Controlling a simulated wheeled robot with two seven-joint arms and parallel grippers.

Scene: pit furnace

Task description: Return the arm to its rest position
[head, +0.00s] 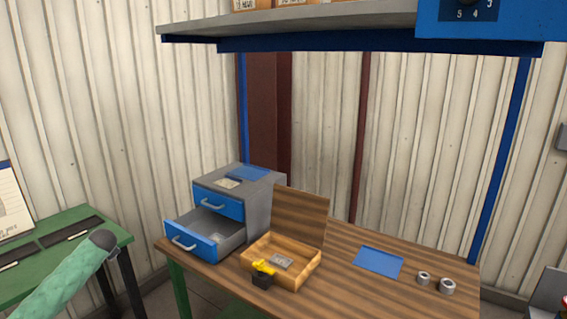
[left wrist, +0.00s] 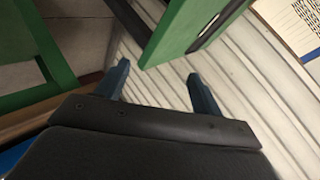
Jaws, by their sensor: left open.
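My left gripper (left wrist: 158,70) shows in the left wrist view. Its two blue-grey fingers are spread apart with nothing between them. Beyond the fingers are a green table edge (left wrist: 185,35) and the pale corrugated wall (left wrist: 245,75); no finger visibly touches either. In the head view a green sleeved arm part with a dark rounded end comes in at the lower left, in front of the green table (head: 110,226); no gripper fingers show there. My right gripper is in neither view.
The wooden workbench (head: 345,292) holds a grey cabinet (head: 262,195) with its lower blue drawer (head: 192,243) open, a lidded wooden box (head: 305,276) with a yellow-and-black item (head: 263,272) at its front, a blue mat (head: 378,261) and two metal rings (head: 447,286). A shelf (head: 330,22) hangs above.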

